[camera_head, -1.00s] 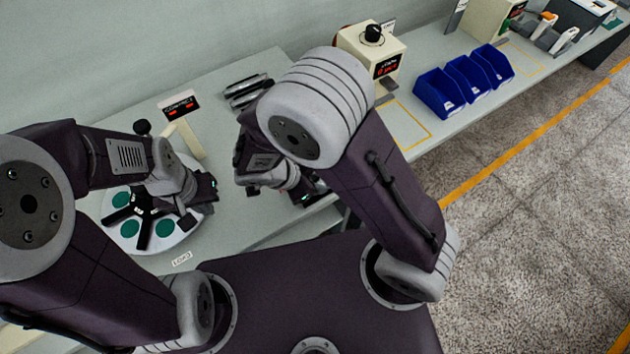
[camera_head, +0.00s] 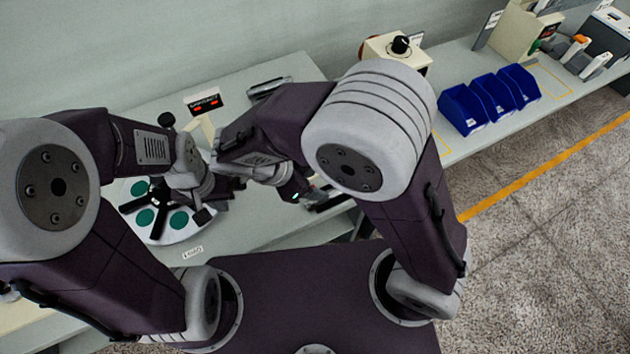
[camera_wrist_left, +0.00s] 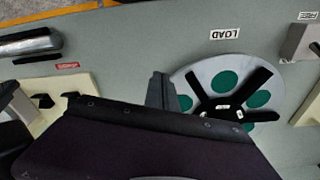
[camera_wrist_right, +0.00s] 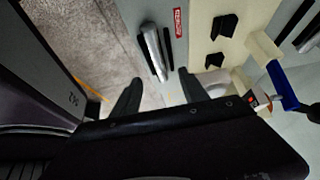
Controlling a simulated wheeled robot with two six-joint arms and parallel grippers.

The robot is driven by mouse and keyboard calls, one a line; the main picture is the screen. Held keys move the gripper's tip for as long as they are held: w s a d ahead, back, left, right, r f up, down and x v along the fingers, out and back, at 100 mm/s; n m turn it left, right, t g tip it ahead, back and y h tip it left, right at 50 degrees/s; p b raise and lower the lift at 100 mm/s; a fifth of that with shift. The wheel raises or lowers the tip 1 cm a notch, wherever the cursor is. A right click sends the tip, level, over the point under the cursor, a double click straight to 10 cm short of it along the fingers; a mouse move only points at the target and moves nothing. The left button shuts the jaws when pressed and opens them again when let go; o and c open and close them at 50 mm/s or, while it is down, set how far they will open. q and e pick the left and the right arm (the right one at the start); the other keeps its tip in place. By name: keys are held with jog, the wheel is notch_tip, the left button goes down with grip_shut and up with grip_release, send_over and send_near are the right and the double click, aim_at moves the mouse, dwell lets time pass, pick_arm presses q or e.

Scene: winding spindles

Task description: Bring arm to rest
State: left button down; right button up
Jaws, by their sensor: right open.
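My left gripper (camera_head: 205,205) is low over the right side of a white round turntable (camera_head: 182,232) with green discs and black arms. The left wrist view shows its fingers (camera_wrist_left: 160,90) together, with nothing seen between them, beside the turntable (camera_wrist_left: 213,82). My right gripper (camera_head: 303,190) is to the right, near the bench's front edge, with its forearm bent across the bench. In the right wrist view its two fingers (camera_wrist_right: 158,92) are apart and the gap is empty. The fingertips are hard to make out in the head view.
A sign with red lights (camera_head: 204,102) stands behind the turntable. A metal cylinder (camera_wrist_right: 152,50) lies in a holder on the bench. A cream box with a black knob (camera_head: 398,48) and blue bins (camera_head: 492,99) stand farther right. Open floor (camera_head: 540,200) lies right of the bench.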

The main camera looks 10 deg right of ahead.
dwell(0.6)
jog(key=w+d+r+m+g, duration=0.1)
jog(key=d+m, duration=0.2)
jog(key=d, duration=0.3)
jog(key=w+d+r+m+g, duration=0.1)
jog(key=d+m+g, duration=0.1)
jog(key=d, duration=0.4)
jog(key=s+d+f+n+t+y, duration=0.1)
jog(key=f+n+y, duration=0.1)
jog(key=n, duration=0.7)
jog(key=s+d+f+n+t+y, duration=0.1)
jog(key=s+f+n+y, duration=0.1)
jog(key=n, duration=0.7)
jog(key=shift+s+f+n+y, duration=0.25)
jog(key=shift+f+n+y, duration=0.2)
jog(key=shift+y, duration=0.75)
